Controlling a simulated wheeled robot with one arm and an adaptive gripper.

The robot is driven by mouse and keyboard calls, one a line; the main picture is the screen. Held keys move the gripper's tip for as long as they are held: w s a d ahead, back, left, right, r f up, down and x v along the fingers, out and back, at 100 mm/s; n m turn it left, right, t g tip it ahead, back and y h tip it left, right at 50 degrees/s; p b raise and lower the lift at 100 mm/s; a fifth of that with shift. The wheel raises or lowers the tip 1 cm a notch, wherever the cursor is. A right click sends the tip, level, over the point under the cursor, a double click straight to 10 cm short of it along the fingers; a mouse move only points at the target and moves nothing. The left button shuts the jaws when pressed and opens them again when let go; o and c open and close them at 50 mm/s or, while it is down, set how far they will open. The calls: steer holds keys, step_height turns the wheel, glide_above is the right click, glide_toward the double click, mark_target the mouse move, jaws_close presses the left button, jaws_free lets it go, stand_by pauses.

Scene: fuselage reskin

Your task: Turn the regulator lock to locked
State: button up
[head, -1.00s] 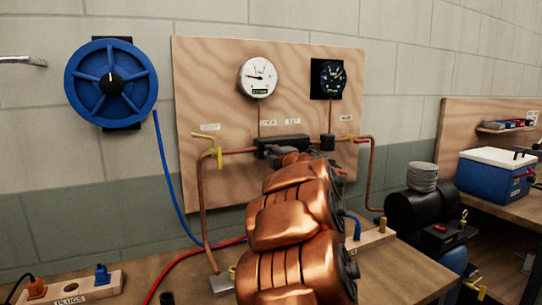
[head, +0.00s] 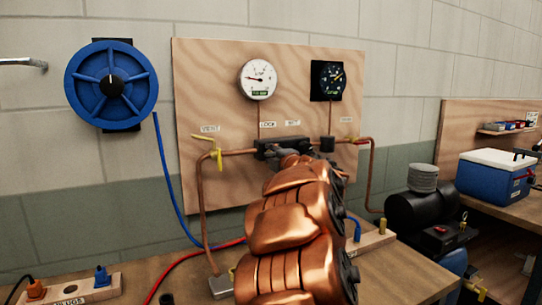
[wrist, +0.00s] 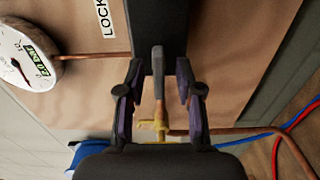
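The regulator is a dark block on the pipe of the plywood board (head: 283,148), with LOCK and SET labels above it; it also fills the top middle of the wrist view (wrist: 160,22). A grey lever (wrist: 158,62), apparently the regulator lock, sticks out from the block, in line with the copper pipe in the wrist view. My gripper (wrist: 157,82) is open, with one finger on each side of the lever and a visible gap on both sides. In the head view my gripper (head: 277,156) is at the block, and my copper-coloured arm hides part of it.
A yellow valve handle (head: 218,156) is on the pipe left of the regulator. Two gauges (head: 257,80) (head: 328,80) hang above. Hoses cross the bench below.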

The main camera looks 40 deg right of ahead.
steer(key=v, duration=1.1)
steer(key=shift+s, duration=0.2)
steer(key=shift+a, duration=0.1)
stand_by(0.3)
steer(key=s+a+f+m+g+p, duration=0.3)
steer(key=s+a+f+m+g, duration=0.15)
steer(key=a, duration=0.25)
steer(key=s+a+f+m+g+y+p, duration=0.1)
steer(key=s+a+f+m+g+p, duration=0.2)
steer(key=a+f+m, duration=0.35)
steer(key=s+a+f+m+g+p, duration=0.25)
steer(key=a+f+m+g, duration=0.2)
steer(key=a, duration=0.35)
steer(key=s+a+f+g+y+p, duration=0.1)
steer(key=s+a+f+g+y, duration=0.1)
steer(key=s+a, duration=0.6)
steer(key=s+a+f+n+g+y+p, duration=0.1)
steer(key=s+a+g, duration=0.3)
steer(key=s+a, duration=0.5)
steer(key=shift+s+a+f+g+y, duration=0.4)
steer(key=shift+a+f+y, duration=0.15)
steer(key=shift+y, duration=0.35)
